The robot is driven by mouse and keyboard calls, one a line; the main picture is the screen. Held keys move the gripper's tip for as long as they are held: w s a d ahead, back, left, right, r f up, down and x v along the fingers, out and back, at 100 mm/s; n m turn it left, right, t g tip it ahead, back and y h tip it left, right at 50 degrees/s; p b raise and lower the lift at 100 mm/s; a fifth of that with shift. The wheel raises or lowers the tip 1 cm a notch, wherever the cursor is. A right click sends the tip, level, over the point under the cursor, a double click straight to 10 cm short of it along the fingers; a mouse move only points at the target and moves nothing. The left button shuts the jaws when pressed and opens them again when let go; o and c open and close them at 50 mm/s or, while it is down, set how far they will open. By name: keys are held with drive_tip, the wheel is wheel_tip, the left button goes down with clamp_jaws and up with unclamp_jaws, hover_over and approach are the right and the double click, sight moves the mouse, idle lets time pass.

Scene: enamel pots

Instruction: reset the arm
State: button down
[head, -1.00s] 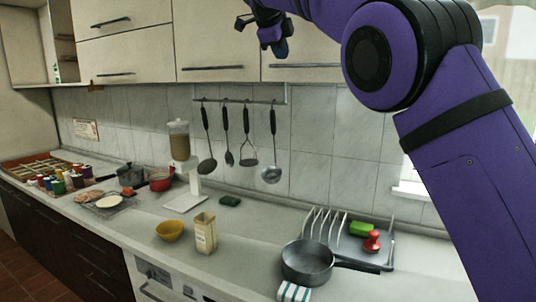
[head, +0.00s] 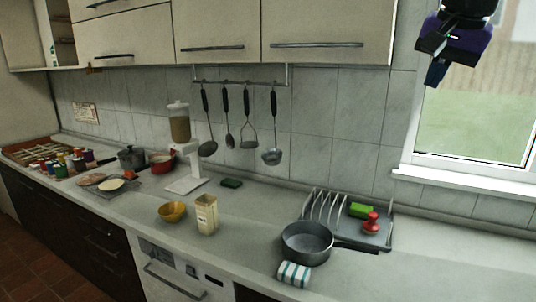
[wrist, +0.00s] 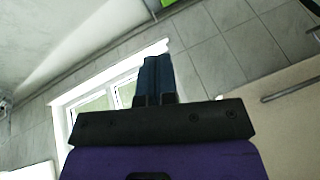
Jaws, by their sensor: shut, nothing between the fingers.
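My gripper (head: 435,74) hangs high at the top right in the head view, in front of the window. It is purple and black with dark blue fingers. In the wrist view the fingers (wrist: 155,80) lie side by side, shut, with nothing between them. The gripper is well above the counter and apart from everything on it. Most of my arm is outside the head view.
Utensils hang on the wall. Upper cabinets (head: 320,30) are left of the gripper; the right counter is clear.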

drive_tip(key=s+f+n, duration=0.7)
drive_tip(key=s+f, duration=0.9)
drive_tip(key=s, duration=0.3)
drive_tip(key=shift+d+f+n, duration=0.2)
drive_tip(key=shift+d+n, duration=0.1)
drive_tip(key=shift+d, duration=0.15)
